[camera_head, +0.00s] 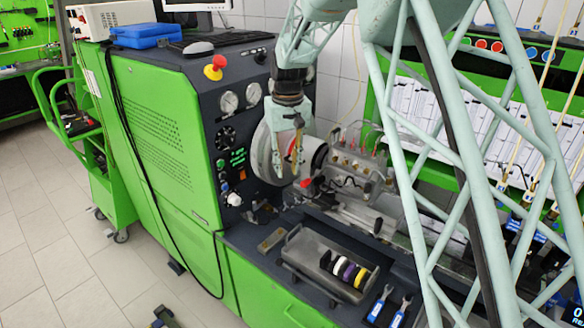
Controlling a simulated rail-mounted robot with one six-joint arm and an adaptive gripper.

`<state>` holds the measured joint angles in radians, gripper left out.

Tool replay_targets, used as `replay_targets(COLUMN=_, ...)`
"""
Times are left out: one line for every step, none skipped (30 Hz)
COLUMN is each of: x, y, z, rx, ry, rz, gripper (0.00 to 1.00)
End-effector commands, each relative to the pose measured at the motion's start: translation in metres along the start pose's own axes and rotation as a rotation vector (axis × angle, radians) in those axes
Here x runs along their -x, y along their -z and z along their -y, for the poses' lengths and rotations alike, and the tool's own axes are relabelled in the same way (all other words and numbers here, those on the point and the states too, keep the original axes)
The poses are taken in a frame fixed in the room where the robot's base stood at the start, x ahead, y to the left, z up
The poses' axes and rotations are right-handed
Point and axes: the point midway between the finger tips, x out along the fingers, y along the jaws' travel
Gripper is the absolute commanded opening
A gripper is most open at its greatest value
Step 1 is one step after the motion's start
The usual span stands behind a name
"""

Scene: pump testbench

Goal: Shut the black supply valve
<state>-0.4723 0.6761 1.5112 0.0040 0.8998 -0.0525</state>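My gripper (287,165) points down in front of the round grey drive disc of the green test bench. Its two fingers look apart, with nothing visible between them. I cannot clearly single out the black supply valve. A black round dial or knob (226,138) sits on the bench's dark control panel, left of my gripper and apart from it. Lower on that panel are a white knob (234,199) and a small red control. A red knob (306,183) is just below and right of my gripper. The setting of any valve is too small to read.
A grey tray (300,268) with several coloured rings lies on the bench's front ledge, beside blue-labelled wrenches (378,304). A red-and-yellow stop button (215,67) stands on the top. My lattice arm hides part of the right side. The tiled floor at left is mostly clear.

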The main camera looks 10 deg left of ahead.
Motion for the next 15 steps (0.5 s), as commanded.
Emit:
replay_targets(x=0.002, y=-0.002, z=-0.002, rx=-0.003, ry=0.000, rz=-0.002, gripper=0.23)
replay_targets(x=0.004, y=-0.004, z=-0.004, rx=-0.005, ry=0.000, rz=-0.003, gripper=0.23)
replay_targets(x=0.005, y=-0.005, z=-0.005, rx=-0.006, ry=-0.001, rz=-0.003, gripper=0.23)
replay_targets(x=0.006, y=-0.007, z=-0.006, rx=-0.008, ry=-0.001, rz=-0.004, gripper=0.23)
replay_targets(x=0.007, y=-0.008, z=-0.006, rx=-0.009, ry=-0.001, rz=-0.004, gripper=0.23)
replay_targets(x=0.009, y=-0.009, z=-0.007, rx=-0.010, ry=-0.001, rz=-0.005, gripper=0.23)
replay_targets(x=0.010, y=-0.010, z=-0.008, rx=-0.011, ry=-0.001, rz=-0.006, gripper=0.23)
replay_targets(x=0.010, y=-0.010, z=-0.009, rx=-0.012, ry=-0.001, rz=-0.006, gripper=0.23)
replay_targets(x=0.011, y=-0.011, z=-0.009, rx=-0.012, ry=-0.001, rz=-0.007, gripper=0.23)
replay_targets(x=0.012, y=-0.011, z=-0.009, rx=-0.013, ry=-0.001, rz=-0.007, gripper=0.23)
replay_targets(x=0.012, y=-0.012, z=-0.010, rx=-0.013, ry=-0.001, rz=-0.007, gripper=0.23)
replay_targets(x=0.013, y=-0.012, z=-0.010, rx=-0.014, ry=-0.001, rz=-0.008, gripper=0.23)
replay_targets(x=0.013, y=-0.012, z=-0.010, rx=-0.014, ry=-0.001, rz=-0.008, gripper=0.23)
replay_targets(x=0.013, y=-0.012, z=-0.010, rx=-0.014, ry=-0.001, rz=-0.008, gripper=0.23)
replay_targets(x=0.013, y=-0.012, z=-0.010, rx=-0.014, ry=-0.001, rz=-0.008, gripper=0.23)
